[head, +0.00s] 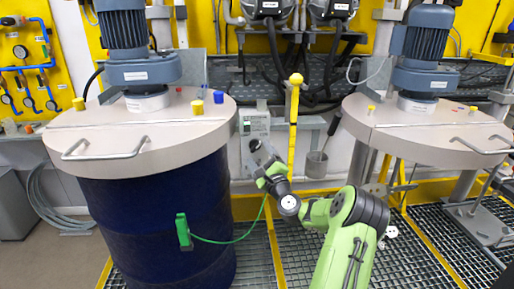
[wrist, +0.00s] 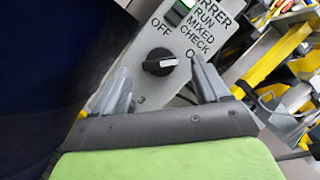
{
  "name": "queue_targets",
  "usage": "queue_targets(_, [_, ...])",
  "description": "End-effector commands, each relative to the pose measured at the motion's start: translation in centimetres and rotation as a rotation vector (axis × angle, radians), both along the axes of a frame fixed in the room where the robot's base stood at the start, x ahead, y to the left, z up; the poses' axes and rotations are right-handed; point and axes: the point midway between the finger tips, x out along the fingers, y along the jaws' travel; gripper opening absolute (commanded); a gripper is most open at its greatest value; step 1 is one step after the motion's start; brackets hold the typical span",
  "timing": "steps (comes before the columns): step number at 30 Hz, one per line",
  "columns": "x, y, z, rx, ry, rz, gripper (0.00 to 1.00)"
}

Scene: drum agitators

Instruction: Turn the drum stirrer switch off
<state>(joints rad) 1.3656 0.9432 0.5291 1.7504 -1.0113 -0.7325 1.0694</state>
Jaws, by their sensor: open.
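The drum stirrer switch is a black rotary knob (wrist: 160,66) on a light grey panel, with OFF printed to its upper left and a partly hidden label beginning with O to its right. A white mark runs along the knob towards the right-hand label. The switch box (head: 254,122) shows in the head view behind the left drum's edge; its knob is not clear there. My gripper (wrist: 160,70) is open, with one finger on each side of the knob in the wrist view. No contact can be made out. In the head view my gripper (head: 259,155) is just below the box.
The blue drum (head: 155,220) with its grey lid (head: 205,125) stands close to my gripper's left. A yellow post (head: 293,130) rises just right of the box. A green clamp (head: 183,231) with a cable hangs on the drum. A second lid (head: 425,130) is at right.

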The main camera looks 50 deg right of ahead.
Motion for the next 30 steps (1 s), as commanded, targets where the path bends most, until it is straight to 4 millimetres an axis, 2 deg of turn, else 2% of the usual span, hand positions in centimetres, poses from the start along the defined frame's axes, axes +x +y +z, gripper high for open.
queue_targets(3, [1.7,-0.6,0.5,-0.001,-0.001,0.003,0.74])
queue_targets(6, [2.3,-1.0,0.6,0.001,0.000,0.001,0.74])
queue_targets(14, [2.5,-1.0,0.6,0.002,0.002,0.001,0.73])
queue_targets(24, [2.5,-1.0,0.6,0.001,0.001,0.001,0.21])
queue_targets(25, [2.5,-1.0,0.6,0.001,0.001,0.001,0.18])
queue_targets(30, [2.5,-1.0,0.6,-0.006,0.008,0.002,0.18])
